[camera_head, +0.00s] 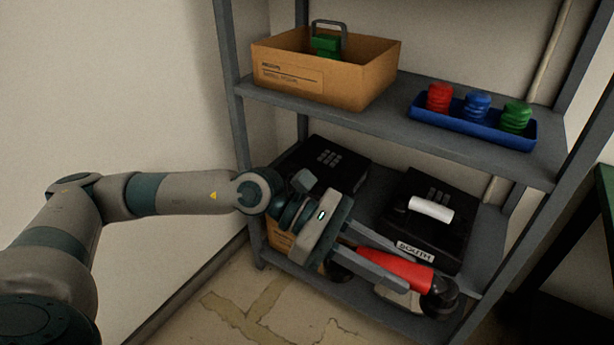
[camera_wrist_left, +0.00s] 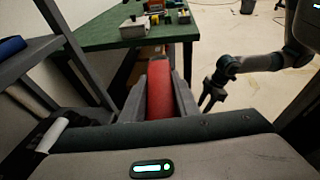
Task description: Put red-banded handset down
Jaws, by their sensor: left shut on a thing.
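My left gripper (camera_head: 392,272) is shut on the red-banded handset (camera_head: 398,268), which has black ends. It holds the handset at the front edge of the lower shelf, in front of the black phone labelled SOUTH (camera_head: 459,228). The red band also shows between the fingers in the left wrist view (camera_wrist_left: 160,95). A white-banded handset (camera_head: 431,209) lies on the SOUTH phone. Another black phone (camera_head: 348,168) stands to the left, its front partly hidden by my gripper. My right gripper (camera_wrist_left: 211,98) hangs beyond the handset in the left wrist view, its fingers apart and empty.
The upper shelf (camera_head: 375,122) holds a cardboard box (camera_head: 340,88) and a blue tray (camera_head: 455,127) with red, blue and green pieces. Grey shelf posts (camera_head: 237,100) bound the space. A green table (camera_wrist_left: 115,32) stands nearby. The floor (camera_head: 270,308) ahead is clear.

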